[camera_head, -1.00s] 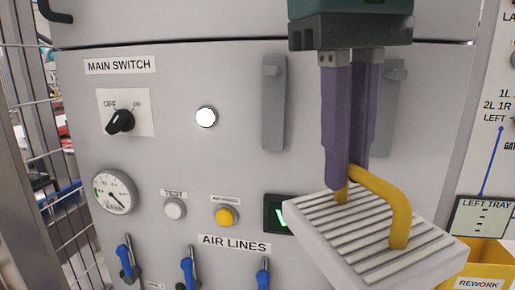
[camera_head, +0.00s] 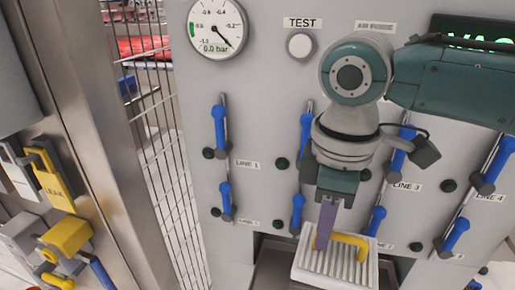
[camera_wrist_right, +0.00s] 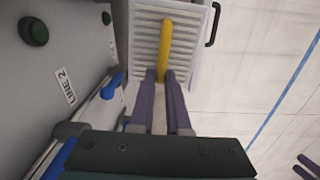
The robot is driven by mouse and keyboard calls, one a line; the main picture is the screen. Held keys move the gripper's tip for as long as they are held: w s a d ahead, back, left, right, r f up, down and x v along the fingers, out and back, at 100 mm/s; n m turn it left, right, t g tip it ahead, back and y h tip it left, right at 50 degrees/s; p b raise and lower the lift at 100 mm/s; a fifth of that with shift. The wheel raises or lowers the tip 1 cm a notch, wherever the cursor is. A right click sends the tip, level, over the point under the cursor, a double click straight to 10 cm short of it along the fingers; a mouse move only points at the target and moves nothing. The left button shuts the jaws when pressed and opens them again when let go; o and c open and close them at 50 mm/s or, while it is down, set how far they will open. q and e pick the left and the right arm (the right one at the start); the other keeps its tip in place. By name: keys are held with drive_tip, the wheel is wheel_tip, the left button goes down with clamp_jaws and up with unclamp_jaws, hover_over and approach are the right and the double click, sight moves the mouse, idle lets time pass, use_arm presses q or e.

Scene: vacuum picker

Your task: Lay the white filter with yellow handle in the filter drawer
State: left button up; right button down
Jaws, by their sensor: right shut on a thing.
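The white ribbed filter (camera_head: 300,272) with its yellow handle (camera_head: 350,240) hangs low in front of the grey panel. My right gripper (camera_head: 323,245) is shut on the yellow handle, above the filter. In the right wrist view, the gripper fingers (camera_wrist_right: 160,80) close around the near end of the handle, and the ribbed face (camera_wrist_right: 146,42) shows beyond. A dark recess, seemingly the filter drawer (camera_head: 268,268), shows beside and behind the filter; its inside is mostly hidden. Purple fingertips (camera_wrist_right: 307,168), seemingly my left gripper's, show at the right wrist view's lower right edge.
Blue valve levers (camera_head: 300,135) stick out from the panel near my right arm. A black bar handle (camera_wrist_right: 213,25) is close beside the filter. A wire fence (camera_head: 155,130) and a rack with yellow tags (camera_head: 50,180) stand at the left.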

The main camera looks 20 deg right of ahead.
sight(329, 251)
drive_tip(key=shift+n, duration=0.8)
drive_tip(key=f, duration=0.1)
drive_tip(key=f+b, duration=0.1)
drive_tip(key=f, duration=0.1)
drive_tip(key=d+f, duration=0.1)
drive_tip(key=f, duration=0.1)
drive_tip(key=shift+s, duration=0.35)
drive_tip(key=shift+f+b, duration=0.75)
drive_tip(key=shift+b, duration=0.2)
use_arm(q)
wheel_tip(329, 251, down, 15)
drive_tip(key=b, duration=1.1)
drive_tip(key=shift+a, duration=0.15)
use_arm(e)
wheel_tip(329, 251, down, 12)
drive_tip(key=shift+f, duration=0.15)
use_arm(q)
drive_tip(key=shift+f, duration=0.1)
use_arm(e)
drive_tip(key=shift+f, duration=0.15)
use_arm(q)
drive_tip(key=shift+f+b, duration=0.65)
drive_tip(key=shift+b, duration=0.25)
use_arm(e)
drive_tip(key=shift+s+f, duration=0.1)
drive_tip(key=shift+f, duration=1.05)
